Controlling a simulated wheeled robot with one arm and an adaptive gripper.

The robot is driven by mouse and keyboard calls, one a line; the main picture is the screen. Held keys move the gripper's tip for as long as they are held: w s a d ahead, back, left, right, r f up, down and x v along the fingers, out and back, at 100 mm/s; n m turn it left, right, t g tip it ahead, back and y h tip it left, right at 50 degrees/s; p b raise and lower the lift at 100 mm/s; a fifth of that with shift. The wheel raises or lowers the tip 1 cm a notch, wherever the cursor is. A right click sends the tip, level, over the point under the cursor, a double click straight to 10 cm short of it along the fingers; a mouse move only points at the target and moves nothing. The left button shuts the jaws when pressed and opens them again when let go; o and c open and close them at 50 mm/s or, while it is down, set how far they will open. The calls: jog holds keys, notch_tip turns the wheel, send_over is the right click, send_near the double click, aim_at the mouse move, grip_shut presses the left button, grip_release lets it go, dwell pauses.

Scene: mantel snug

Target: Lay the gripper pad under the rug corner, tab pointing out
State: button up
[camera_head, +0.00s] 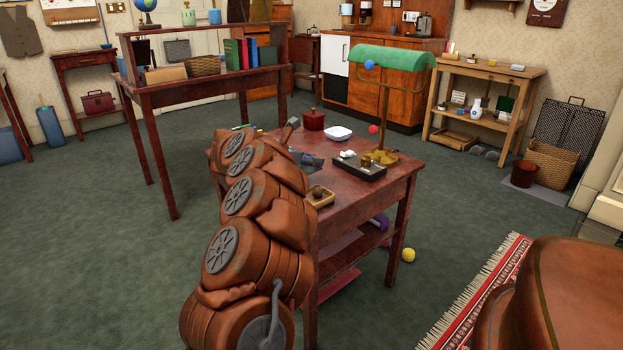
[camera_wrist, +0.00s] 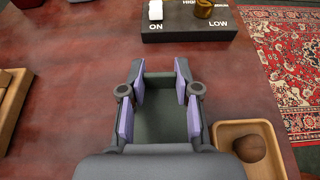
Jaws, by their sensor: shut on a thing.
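My gripper (camera_wrist: 160,85), with purple-lined fingers, is shut on a flat dark grey-green piece, seemingly the gripper pad (camera_wrist: 160,122). It is over the dark red table (camera_wrist: 75,85). The pad lies between the fingers; its near part is hidden by my gripper, and I cannot make out a tab. In the head view my gripper (camera_head: 308,159) is small and partly behind my arm. The red patterned rug (camera_head: 478,312) lies on the floor at the lower right, with a pale fringe. It also shows beyond the table in the wrist view (camera_wrist: 288,60). I cannot see a lifted corner.
On the table stand a black switch box (camera_wrist: 190,29), a small wooden tray (camera_wrist: 216,142) with a brown round thing, a green-shaded lamp (camera_head: 392,57), a red pot (camera_head: 313,121) and a white dish (camera_head: 339,133). A yellow ball (camera_head: 408,255) lies on the floor. Green carpet (camera_head: 90,250) is open at left.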

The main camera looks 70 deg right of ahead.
aim_at(312, 179)
jog(key=shift+f+b, duration=0.7)
jog(key=shift+f, duration=1.35)
jog(key=shift+f, duration=0.2)
jog(key=o, duration=1)
jog(key=shift+r, duration=0.1)
jog(key=shift+o, duration=0.2)
jog(key=shift+r, duration=0.25)
jog(key=p+v, duration=0.3)
jog(key=v, duration=0.9)
jog(key=shift+f, duration=0.15)
